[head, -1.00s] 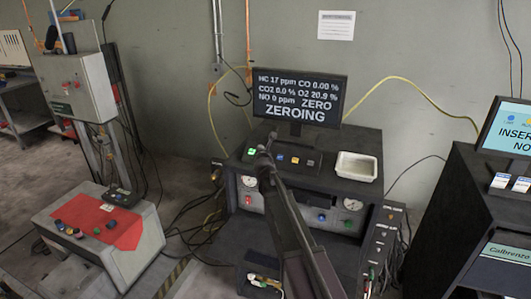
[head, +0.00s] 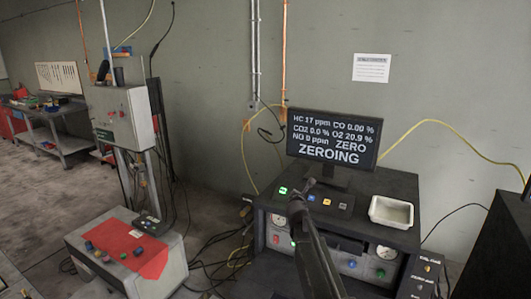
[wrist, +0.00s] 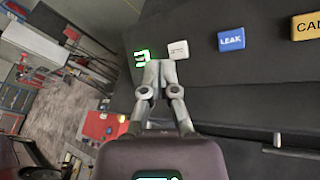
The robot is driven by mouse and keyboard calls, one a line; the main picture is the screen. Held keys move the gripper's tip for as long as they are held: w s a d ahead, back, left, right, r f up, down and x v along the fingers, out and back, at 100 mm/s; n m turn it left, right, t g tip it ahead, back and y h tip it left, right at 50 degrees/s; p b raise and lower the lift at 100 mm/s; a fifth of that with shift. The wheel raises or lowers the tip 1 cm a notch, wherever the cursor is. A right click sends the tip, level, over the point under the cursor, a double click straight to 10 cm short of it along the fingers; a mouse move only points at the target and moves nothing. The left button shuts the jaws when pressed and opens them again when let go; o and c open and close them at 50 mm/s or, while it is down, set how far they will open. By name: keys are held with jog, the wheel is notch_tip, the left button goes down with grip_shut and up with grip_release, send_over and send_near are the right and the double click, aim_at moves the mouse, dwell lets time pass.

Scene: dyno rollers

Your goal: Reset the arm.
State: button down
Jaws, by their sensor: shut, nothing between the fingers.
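My arm reaches over the dark analyser console (head: 400,232), with my gripper (head: 310,184) above its button panel. The fingers are shut and empty. In the wrist view, my gripper (wrist: 160,68) has its fingertips together, beside a green-lit button (wrist: 141,57) and just below a white button (wrist: 178,49). I cannot tell whether they touch the panel. A blue LEAK button (wrist: 231,39) and a yellow-orange CAL button (wrist: 306,26) lie further right. The green-lit button also shows in the head view (head: 283,190). The monitor (head: 333,138) reads ZEROING.
A white tray (head: 391,212) sits on the console's right side. A grey box with a red top (head: 126,250) stands left, before a control cabinet (head: 125,118). Cables lie on the floor between. A dark cabinet (head: 508,232) stands right. Open floor lies far left.

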jog(key=s+d+f+m+g+h+b, duration=0.1)
jog(key=s+d+f+m+g, duration=0.1)
jog(key=s+f+m+g, duration=0.35)
jog(key=s+d+f+m+g+b, duration=0.1)
jog(key=s+d+f+m+g, duration=0.15)
jog(key=s+f+m, duration=0.55)
jog(key=s+a+f+m+g+y+b, duration=0.1)
jog(key=s+f+m+g, duration=0.1)
jog(key=s+m, duration=0.5)
jog(key=s+a+f+m+g+y+b, duration=0.1)
jog(key=s+m+g, duration=0.4)
jog(key=s, duration=1.4)
notch_tip(320, 180, down, 3)
jog(key=a+m+y, duration=0.1)
jog(key=m, duration=0.1)
jog(key=shift+r+m+b, duration=0.15)
jog(key=shift+m+b, duration=0.15)
jog(key=shift+m, duration=0.05)
dwell(2.7)
